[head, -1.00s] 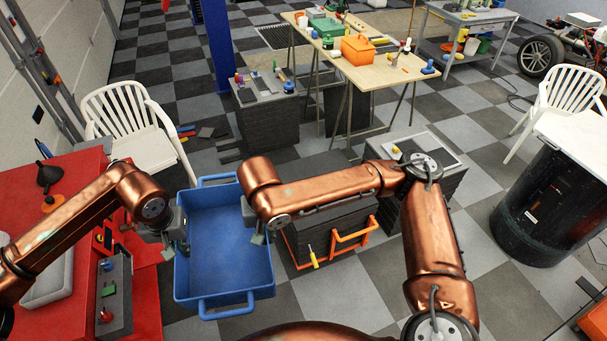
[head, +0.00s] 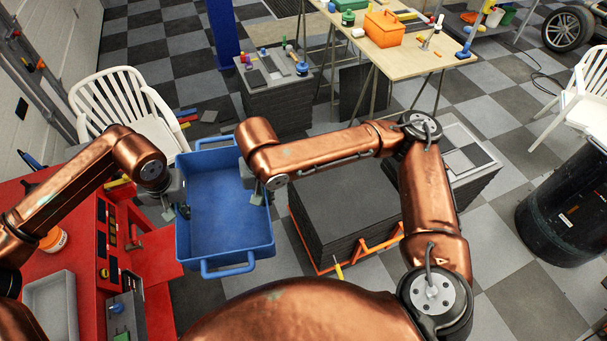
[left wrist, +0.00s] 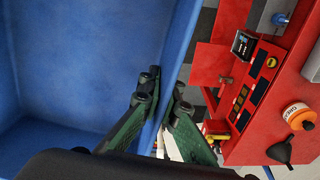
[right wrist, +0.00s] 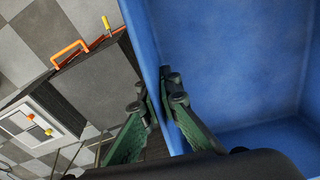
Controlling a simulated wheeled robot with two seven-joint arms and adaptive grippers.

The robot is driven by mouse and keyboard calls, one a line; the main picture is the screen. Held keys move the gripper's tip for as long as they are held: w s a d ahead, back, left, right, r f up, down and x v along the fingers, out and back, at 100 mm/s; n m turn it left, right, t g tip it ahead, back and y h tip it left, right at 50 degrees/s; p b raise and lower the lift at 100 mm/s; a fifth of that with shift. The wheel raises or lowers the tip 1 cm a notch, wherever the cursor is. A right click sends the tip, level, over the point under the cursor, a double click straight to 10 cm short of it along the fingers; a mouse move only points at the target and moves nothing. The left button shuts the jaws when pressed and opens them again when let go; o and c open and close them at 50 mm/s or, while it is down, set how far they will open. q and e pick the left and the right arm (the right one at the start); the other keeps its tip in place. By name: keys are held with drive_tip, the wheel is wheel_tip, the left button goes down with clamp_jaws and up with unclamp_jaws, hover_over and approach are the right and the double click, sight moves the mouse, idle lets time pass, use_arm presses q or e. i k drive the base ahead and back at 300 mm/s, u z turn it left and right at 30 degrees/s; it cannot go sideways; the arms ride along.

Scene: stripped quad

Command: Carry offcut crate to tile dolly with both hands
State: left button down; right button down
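The blue offcut crate (head: 222,218) is held between my two arms, its inside looking empty. My left gripper (head: 182,208) is shut on its left wall; the left wrist view shows the fingers (left wrist: 163,100) on both sides of the blue wall. My right gripper (head: 258,196) is shut on the opposite wall, and its fingers also straddle it in the right wrist view (right wrist: 160,98). The tile dolly, with an orange frame (head: 372,249) and a dark tile stack, stands right of the crate, partly behind my right arm. The crate's underside is hidden.
A red cabinet (head: 85,215) stands close on the left, with a white chair (head: 120,95) behind it. Another tile stack (head: 272,100) and a worktable (head: 415,45) stand further back. A black drum (head: 565,210) is at the right. Checkered floor is open between dolly and drum.

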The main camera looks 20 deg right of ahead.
sight(346, 188)
drive_tip(key=i, duration=2.4)
drive_tip(key=z, duration=3)
